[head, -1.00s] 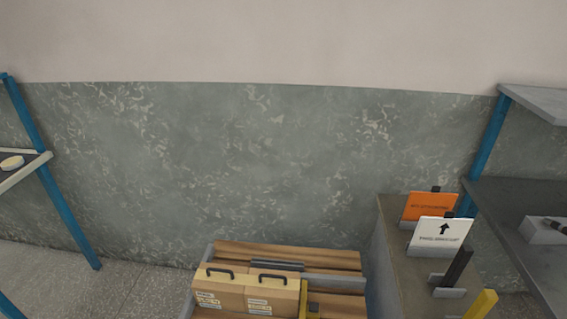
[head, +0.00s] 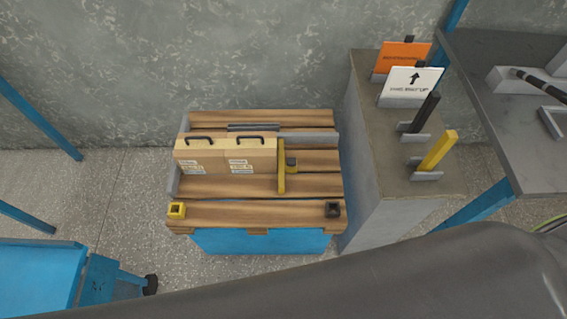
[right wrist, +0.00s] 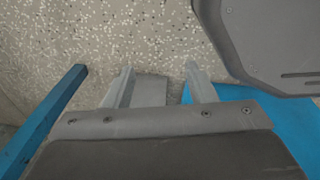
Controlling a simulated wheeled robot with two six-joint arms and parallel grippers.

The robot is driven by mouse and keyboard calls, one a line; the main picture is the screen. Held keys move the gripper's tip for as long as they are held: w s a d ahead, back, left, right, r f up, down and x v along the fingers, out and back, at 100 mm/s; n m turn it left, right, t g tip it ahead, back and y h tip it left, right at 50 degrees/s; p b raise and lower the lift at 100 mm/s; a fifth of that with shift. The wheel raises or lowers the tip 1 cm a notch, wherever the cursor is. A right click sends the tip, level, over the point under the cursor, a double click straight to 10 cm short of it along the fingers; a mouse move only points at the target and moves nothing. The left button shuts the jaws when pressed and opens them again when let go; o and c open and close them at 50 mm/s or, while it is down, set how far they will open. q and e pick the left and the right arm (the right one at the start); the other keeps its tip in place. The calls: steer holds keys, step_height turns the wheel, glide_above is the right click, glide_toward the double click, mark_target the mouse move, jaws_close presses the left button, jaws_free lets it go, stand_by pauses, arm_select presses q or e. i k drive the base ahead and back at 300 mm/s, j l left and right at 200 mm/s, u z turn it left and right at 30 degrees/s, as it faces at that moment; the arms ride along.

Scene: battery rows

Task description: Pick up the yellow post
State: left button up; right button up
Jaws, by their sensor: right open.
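The yellow post (head: 438,150) stands tilted in a small grey holder (head: 427,175) on the near part of the grey cabinet top, at the right in the head view. My right gripper (right wrist: 158,80) shows in the right wrist view with its two fingers apart and nothing between them. Speckled floor lies beyond its fingertips, and the post is not in that view. My right gripper does not show in the head view, so its distance from the post cannot be told. My left gripper is in no view.
A black post (head: 425,112), a white arrow sign (head: 412,82) and an orange sign (head: 404,57) stand behind the yellow post. A grey shelf (head: 490,110) is close on the right.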

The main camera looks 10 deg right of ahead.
mark_target(449, 137)
steer(key=z, duration=1.65)
